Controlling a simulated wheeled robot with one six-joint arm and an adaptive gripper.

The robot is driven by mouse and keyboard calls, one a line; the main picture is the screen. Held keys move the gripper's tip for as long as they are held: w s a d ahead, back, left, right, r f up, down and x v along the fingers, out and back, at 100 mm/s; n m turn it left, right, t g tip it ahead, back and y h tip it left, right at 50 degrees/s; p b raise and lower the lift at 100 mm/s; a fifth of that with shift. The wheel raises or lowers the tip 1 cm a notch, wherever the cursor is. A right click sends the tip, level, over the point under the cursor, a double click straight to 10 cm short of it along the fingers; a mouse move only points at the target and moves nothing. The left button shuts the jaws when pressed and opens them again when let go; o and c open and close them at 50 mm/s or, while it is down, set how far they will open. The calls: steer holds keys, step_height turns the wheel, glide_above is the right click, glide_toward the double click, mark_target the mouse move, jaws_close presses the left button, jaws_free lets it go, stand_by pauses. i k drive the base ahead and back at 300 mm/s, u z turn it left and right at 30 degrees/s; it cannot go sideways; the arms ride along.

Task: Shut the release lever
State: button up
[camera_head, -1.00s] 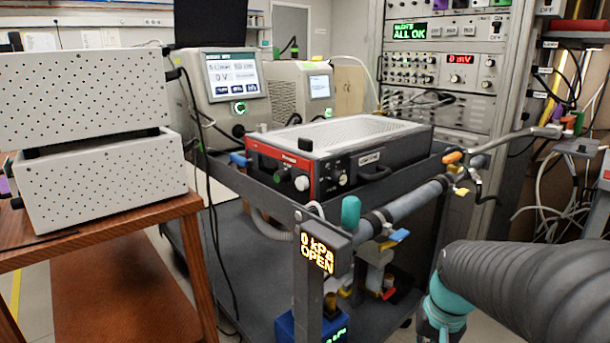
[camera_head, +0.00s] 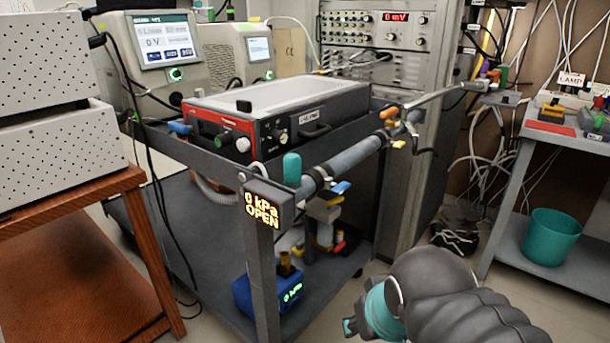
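No label marks the release lever, so I cannot tell for sure which handle it is. On the pipe of the dark cart are a teal upright handle (camera_head: 292,168), an orange handle (camera_head: 388,113) and a blue handle (camera_head: 341,187). Below the teal handle, a small display (camera_head: 264,208) reads 0 kPa OPEN. My arm (camera_head: 440,300), in a dark ribbed sleeve with a teal ring, is at the lower right, apart from these handles.
The dark cart (camera_head: 215,258) carries a red-fronted instrument (camera_head: 218,128) on top and a blue pump (camera_head: 255,292) below. A wooden table (camera_head: 150,250) stands left. A grey bench (camera_head: 515,165) and teal bin (camera_head: 550,236) stand right.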

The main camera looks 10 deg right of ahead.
mark_target(339, 200)
steer(key=k, duration=1.25)
steer(key=z, duration=0.8)
steer(key=i, duration=1.7)
steer(key=u, duration=0.45)
